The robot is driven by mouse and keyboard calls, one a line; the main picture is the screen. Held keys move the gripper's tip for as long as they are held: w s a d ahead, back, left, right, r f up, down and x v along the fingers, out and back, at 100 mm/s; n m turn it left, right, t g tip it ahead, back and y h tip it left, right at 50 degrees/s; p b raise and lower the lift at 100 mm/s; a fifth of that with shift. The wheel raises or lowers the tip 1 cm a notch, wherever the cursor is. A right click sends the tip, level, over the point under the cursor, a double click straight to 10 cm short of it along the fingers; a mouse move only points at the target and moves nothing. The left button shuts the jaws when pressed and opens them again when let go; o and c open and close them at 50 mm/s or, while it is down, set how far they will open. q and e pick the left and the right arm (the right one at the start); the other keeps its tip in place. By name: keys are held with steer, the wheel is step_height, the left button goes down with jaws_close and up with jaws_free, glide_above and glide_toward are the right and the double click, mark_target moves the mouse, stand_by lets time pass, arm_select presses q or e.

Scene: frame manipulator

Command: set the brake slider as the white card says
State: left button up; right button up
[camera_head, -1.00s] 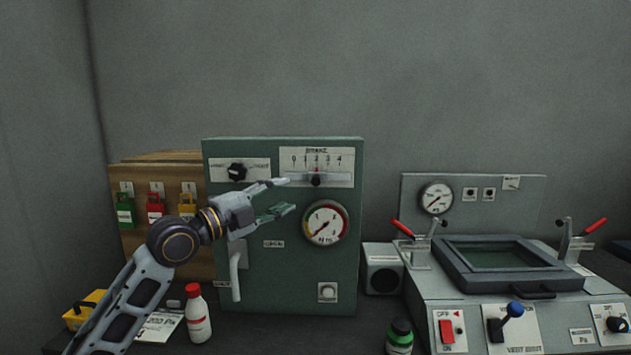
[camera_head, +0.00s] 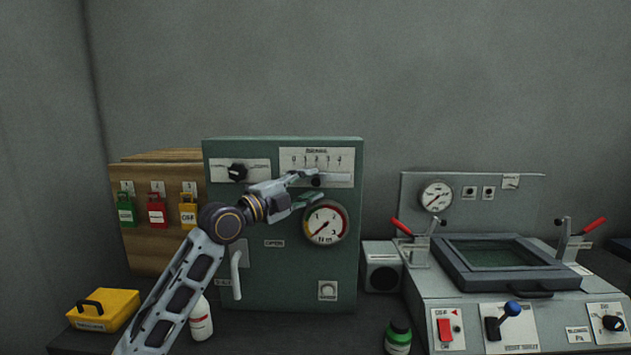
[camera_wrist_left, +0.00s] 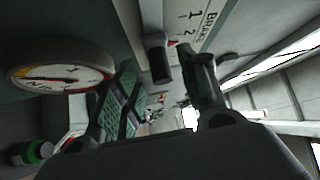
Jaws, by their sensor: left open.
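The brake slider's black knob (camera_head: 316,182) sits below about the 2 mark on the white BRAKE scale plate (camera_head: 345,160), high on the green panel (camera_head: 300,280). In the left wrist view the dark knob (camera_wrist_left: 160,62) shows between my two spread fingers, beside a small red mark and the 2. My left gripper (camera_head: 311,186) is open at the knob, one finger above and one below it. I cannot tell whether a finger touches it. No readable white card shows on the table; my left arm covers part of that area. My right gripper is not in view.
Below the slider is a round gauge (camera_head: 326,224), close to my lower finger. A rotary knob (camera_head: 237,172) and a lever handle (camera_head: 236,275) are on the panel. A white bottle (camera_head: 200,322), yellow box (camera_head: 103,309) and green-capped bottle (camera_head: 398,338) stand in front.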

mark_target(316, 181)
arm_select(q)
steer(key=shift+x, duration=1.3)
steer(key=shift+w+d+r, duration=0.1)
steer(key=shift+w+d, duration=0.05)
steer(key=shift+d, duration=0.05)
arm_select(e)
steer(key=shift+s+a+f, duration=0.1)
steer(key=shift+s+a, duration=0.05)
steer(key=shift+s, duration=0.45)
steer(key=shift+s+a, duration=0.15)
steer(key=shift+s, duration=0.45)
